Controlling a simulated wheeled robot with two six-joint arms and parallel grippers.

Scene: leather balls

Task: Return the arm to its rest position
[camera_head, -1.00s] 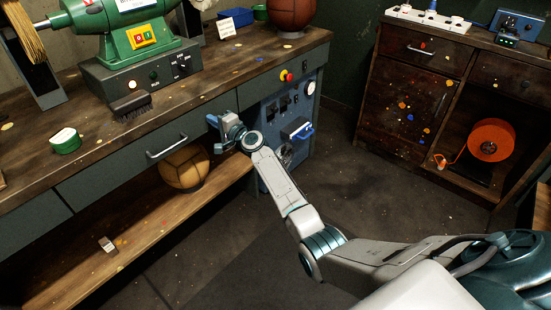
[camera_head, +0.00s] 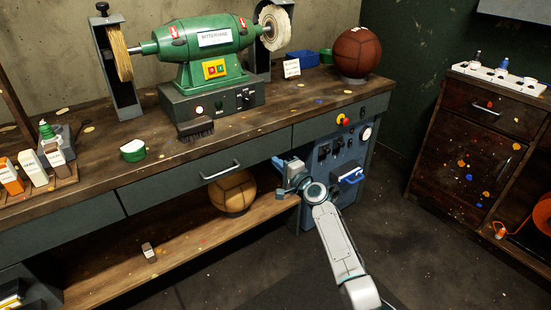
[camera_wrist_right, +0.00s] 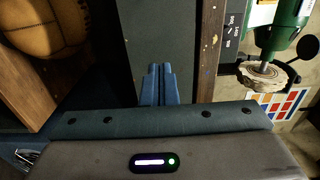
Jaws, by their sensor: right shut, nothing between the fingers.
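My right arm (camera_head: 338,240) comes in from the bottom right in the head view. It reaches toward the front of the workbench (camera_head: 160,155), near the gap between the long drawer and the blue control panel. My right gripper (camera_head: 281,164) is shut and empty, in front of the bench below its top edge. In the right wrist view the two blue fingers (camera_wrist_right: 158,70) are together with nothing between them. A tan leather ball (camera_head: 234,192) sits on the lower shelf, left of the gripper; it also shows at the top left of the wrist view (camera_wrist_right: 45,25). My left gripper is out of view.
A red-brown ball (camera_head: 357,52) stands on the bench top by a green grinder (camera_head: 205,50). The blue control panel (camera_head: 335,165) is close beside the gripper. A dark cabinet (camera_head: 470,150) stands at right. Open floor (camera_head: 400,235) lies between bench and cabinet.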

